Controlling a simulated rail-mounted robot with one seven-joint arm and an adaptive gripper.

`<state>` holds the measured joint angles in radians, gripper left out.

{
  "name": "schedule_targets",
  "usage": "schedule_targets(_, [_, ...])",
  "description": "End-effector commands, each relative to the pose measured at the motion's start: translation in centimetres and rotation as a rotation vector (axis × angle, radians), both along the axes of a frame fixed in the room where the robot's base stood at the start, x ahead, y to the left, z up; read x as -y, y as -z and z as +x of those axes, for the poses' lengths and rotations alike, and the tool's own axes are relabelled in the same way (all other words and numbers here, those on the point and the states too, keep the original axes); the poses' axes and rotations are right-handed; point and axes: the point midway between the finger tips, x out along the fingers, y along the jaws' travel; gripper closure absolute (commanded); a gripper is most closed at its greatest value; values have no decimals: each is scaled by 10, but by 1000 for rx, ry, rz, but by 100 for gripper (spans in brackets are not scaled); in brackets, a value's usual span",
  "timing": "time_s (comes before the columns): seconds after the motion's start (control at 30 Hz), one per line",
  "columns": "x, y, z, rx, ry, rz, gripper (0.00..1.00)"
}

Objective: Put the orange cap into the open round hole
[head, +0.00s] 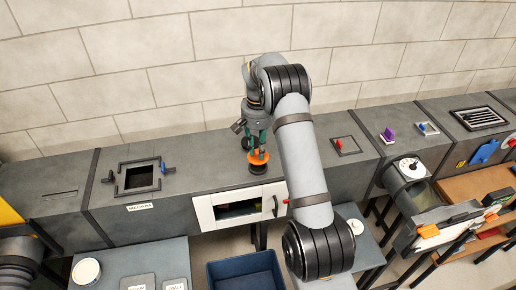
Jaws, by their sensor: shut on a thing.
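My gripper (254,148) hangs pointing down over the top of the grey duct, near the middle of the head view. It is shut on the orange cap (258,158), which shows at and below the fingertips. A small dark round patch (258,169) shows directly under the cap on the duct top. It may be the round hole, but the cap and gripper hide most of it. I cannot tell whether the cap touches the duct or is a little above it.
A square opening (139,177) with a dark frame and small knobs is at left on the duct top. A white framed door (238,208) is on the duct front. A blue bin (245,272) stands below. A red-knobbed square hatch (346,146) lies right of my arm.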

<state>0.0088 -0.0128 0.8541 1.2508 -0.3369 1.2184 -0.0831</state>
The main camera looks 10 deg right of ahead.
Motion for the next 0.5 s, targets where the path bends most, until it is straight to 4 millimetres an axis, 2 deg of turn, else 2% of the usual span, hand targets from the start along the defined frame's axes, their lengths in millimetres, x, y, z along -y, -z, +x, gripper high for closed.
schedule_targets(0.03, [0, 6, 0, -1, 0, 0, 97])
schedule_targets(0.5, [0, 35, 0, -1, 0, 0, 97])
